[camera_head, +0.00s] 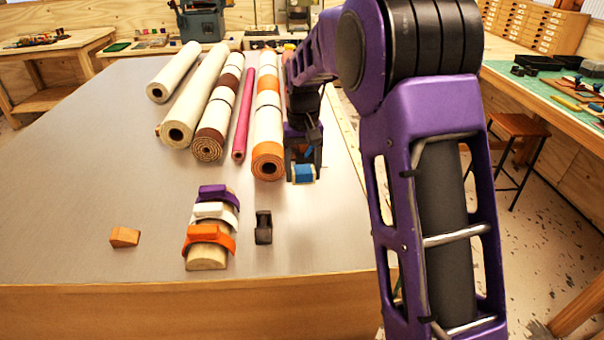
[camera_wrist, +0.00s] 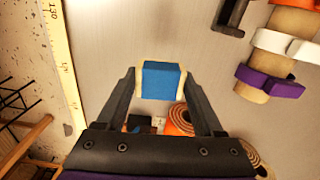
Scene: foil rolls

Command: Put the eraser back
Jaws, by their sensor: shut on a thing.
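The eraser, a blue block with cream ends, shows in the head view (camera_head: 304,174) and in the wrist view (camera_wrist: 161,79). My gripper (camera_head: 303,170) is shut on it, with one dark finger at each cream end, as the wrist view (camera_wrist: 161,82) shows. The eraser is beside the near end of the orange-and-white roll (camera_head: 267,160), just right of it. I cannot tell how high it is above the table (camera_head: 120,190).
Several rolls lie across the far part of the table. Purple, white and orange (camera_head: 208,240) bands sit on a wooden piece near the front. A black holder (camera_head: 263,227) and an orange-brown block (camera_head: 125,237) stand beside them. A ruler (camera_wrist: 62,60) runs along the table's edge.

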